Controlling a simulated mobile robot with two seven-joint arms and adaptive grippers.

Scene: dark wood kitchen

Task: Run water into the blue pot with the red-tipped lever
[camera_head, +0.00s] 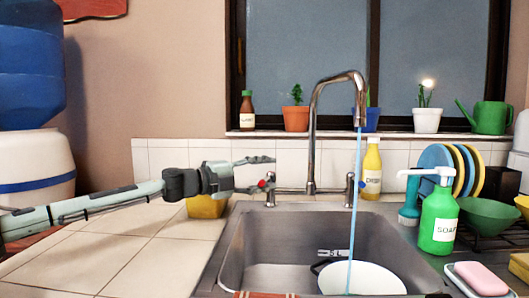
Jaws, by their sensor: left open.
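The metal faucet (313,130) stands behind the sink (240,255). Its red-tipped lever (262,184) is on the left and its blue-tipped lever (361,185) on the right. A thin blue stream of water (354,200) runs from the spout into a white-lined round vessel (372,280) in the sink. I cannot see whether its outside is blue; the bottom of the picture cuts it off. My left gripper (264,173) comes from the left and is open, with its fingers at the red-tipped lever. I cannot tell whether they touch it. My right gripper is not in view.
A yellow sponge-like block (206,207) lies below my left gripper. A green soap bottle (438,220), a yellow bottle (372,170) and a plate rack (485,225) stand right. Potted plants, one in a blue pot (371,119), line the sill. The left counter is mostly clear.

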